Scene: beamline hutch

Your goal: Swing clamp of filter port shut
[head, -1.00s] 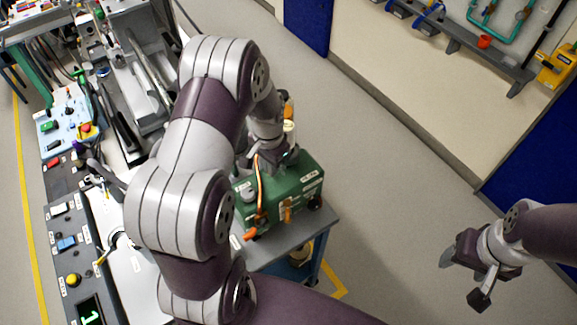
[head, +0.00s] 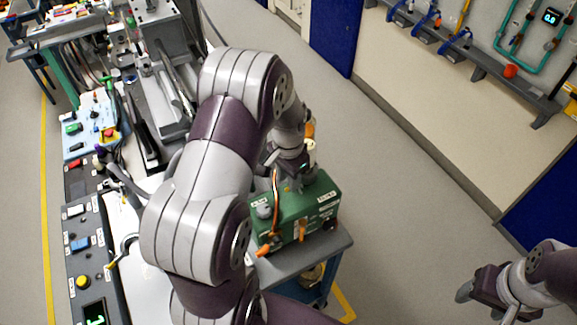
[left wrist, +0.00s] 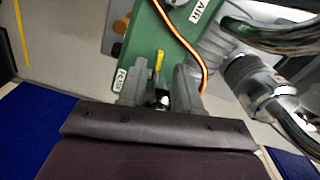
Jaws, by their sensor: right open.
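The green box (head: 318,200) stands on a small grey cart, with orange handles (head: 302,228) on its front and a cream cylinder (head: 310,150) behind. My left gripper (head: 288,163) is low over its top, partly hidden by my arm. In the left wrist view, the green box (left wrist: 150,38) has an "AIR" label and a smaller label. A yellow-tipped lever (left wrist: 159,61) lies between the left gripper's fingers (left wrist: 160,84), with gaps beside it; the fingers stand apart. I cannot tell which part is the clamp. My right gripper (head: 487,300) is open and empty, over the floor.
A bench with a control panel (head: 90,130) and switches runs along the left. The cart top (head: 325,247) has a bare front edge. A metal fitting with hoses (left wrist: 255,82) is close right of my left gripper. Open floor (head: 405,190) lies to the right.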

